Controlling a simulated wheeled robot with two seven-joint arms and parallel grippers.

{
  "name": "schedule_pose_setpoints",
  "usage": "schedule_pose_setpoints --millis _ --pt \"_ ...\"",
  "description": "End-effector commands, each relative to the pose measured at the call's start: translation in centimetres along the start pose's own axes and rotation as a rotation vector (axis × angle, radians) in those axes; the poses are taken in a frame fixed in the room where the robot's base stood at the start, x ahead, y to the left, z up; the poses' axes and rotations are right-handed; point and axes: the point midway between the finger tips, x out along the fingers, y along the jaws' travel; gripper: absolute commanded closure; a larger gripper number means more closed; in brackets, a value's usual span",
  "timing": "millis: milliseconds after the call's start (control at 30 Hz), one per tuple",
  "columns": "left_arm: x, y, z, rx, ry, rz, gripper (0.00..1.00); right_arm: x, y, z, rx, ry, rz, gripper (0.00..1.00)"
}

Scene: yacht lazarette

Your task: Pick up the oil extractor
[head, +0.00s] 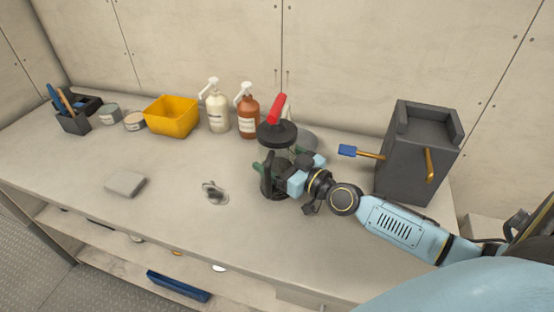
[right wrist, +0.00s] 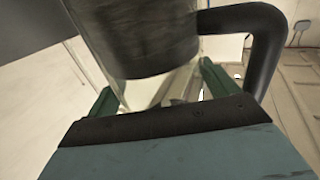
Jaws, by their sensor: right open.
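The oil extractor (head: 277,133) stands upright on the bench, with a red handle, a wide black top and a clear body below. In the right wrist view its dark and clear body (right wrist: 150,40) fills the upper middle, and a thick black curved tube (right wrist: 262,35) arches on the right. My right gripper (head: 274,165) is at its body, low on the near side. Its green fingers are open, one on each side of the body; whether they touch it I cannot tell. The extractor's lower part is partly hidden by the gripper. My left gripper is not in view.
Behind and left stand an orange-brown pump bottle (head: 248,112), a cream pump bottle (head: 217,110) and a yellow bin (head: 171,116). A dark grey block-like holder (head: 408,160) with brushes stands right. A metal fitting (head: 213,192) and a grey block (head: 125,183) lie left. The front bench is mostly clear.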

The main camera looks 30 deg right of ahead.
Motion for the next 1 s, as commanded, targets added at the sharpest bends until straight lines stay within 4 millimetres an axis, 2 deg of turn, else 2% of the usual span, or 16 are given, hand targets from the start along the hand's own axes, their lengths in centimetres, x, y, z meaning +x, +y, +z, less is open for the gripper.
schedule_pose_setpoints --millis 100,533,767,1000 --pt "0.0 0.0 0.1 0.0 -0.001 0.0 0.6 0.0 0.0 0.0 0.0 0.0 0.0 0.15" --pt "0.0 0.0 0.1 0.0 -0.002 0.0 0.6 0.0 0.1 -0.2 -0.001 0.006 0.002 0.71" --pt "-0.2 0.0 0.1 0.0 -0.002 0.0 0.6 0.0 0.1 -0.5 0.0 0.006 0.002 0.72" --pt "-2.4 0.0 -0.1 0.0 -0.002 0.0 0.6 0.0 0.0 -3.0 0.001 0.007 0.002 0.72"
